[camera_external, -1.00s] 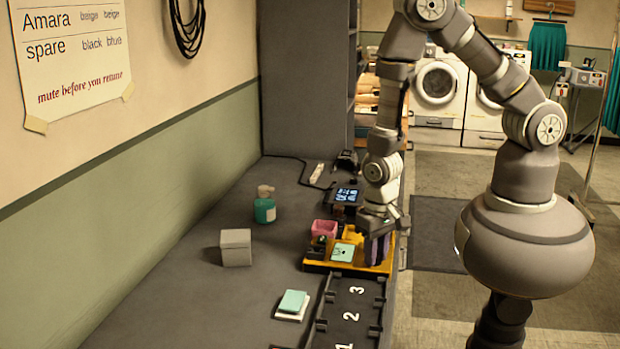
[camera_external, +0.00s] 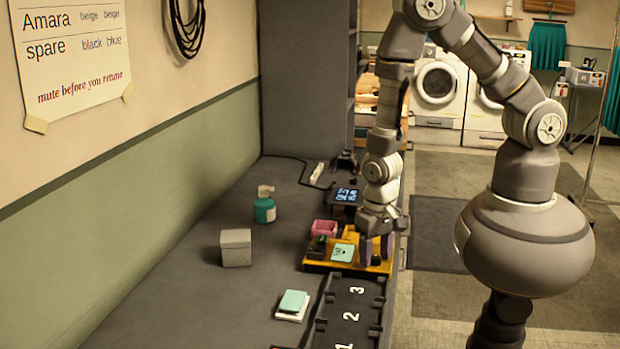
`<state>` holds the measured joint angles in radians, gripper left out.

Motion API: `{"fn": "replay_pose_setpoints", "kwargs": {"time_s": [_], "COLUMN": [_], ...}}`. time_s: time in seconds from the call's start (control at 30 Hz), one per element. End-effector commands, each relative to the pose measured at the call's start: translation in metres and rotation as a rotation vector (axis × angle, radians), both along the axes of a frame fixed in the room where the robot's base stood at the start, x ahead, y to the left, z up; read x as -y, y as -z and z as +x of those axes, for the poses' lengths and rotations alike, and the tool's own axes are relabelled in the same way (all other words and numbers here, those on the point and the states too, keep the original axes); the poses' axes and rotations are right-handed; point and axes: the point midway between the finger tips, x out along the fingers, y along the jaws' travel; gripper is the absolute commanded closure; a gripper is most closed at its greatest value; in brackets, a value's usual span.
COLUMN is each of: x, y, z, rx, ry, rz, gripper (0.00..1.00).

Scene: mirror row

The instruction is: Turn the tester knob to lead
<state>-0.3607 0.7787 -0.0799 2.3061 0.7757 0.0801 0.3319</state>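The tester appears to be the yellow unit (camera_external: 312,267) on the bench, with a teal square panel (camera_external: 343,252) on its top. My gripper (camera_external: 376,250) points down over the right end of this yellow unit. Its two purple-grey fingers stand apart, so it is open. A small dark round thing (camera_external: 376,260), which may be the knob, shows low between the fingers. I cannot tell whether the fingers touch it. The knob's marks and where it points are too small to read.
A black tray (camera_external: 352,300) marked 1, 2, 3 lies in front. A lit screen (camera_external: 346,195) stands behind. A grey box (camera_external: 236,248), a teal jar (camera_external: 264,211) and teal-topped pads (camera_external: 292,304) are leftward.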

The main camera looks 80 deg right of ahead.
Motion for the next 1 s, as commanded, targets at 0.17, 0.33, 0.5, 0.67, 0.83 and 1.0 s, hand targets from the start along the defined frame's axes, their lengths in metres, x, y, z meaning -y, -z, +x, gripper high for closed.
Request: {"fn": "replay_pose_setpoints", "kwargs": {"time_s": [0.17,0.33,0.5,0.67,0.83,1.0], "x": [0.000,0.000,-0.001,0.000,0.000,0.000], "y": [-0.003,-0.030,-0.062,-0.077,-0.078,-0.078], "z": [0.000,0.000,0.000,0.000,0.000,0.000], "rx": [0.000,0.002,0.002,0.000,-0.001,-0.001], "ry": [-0.001,-0.002,-0.001,-0.001,0.000,0.000], "rz": [0.000,-0.001,0.001,0.000,0.000,0.000], "gripper": [0.48,0.48,0.48,0.48,0.48,0.48]}}
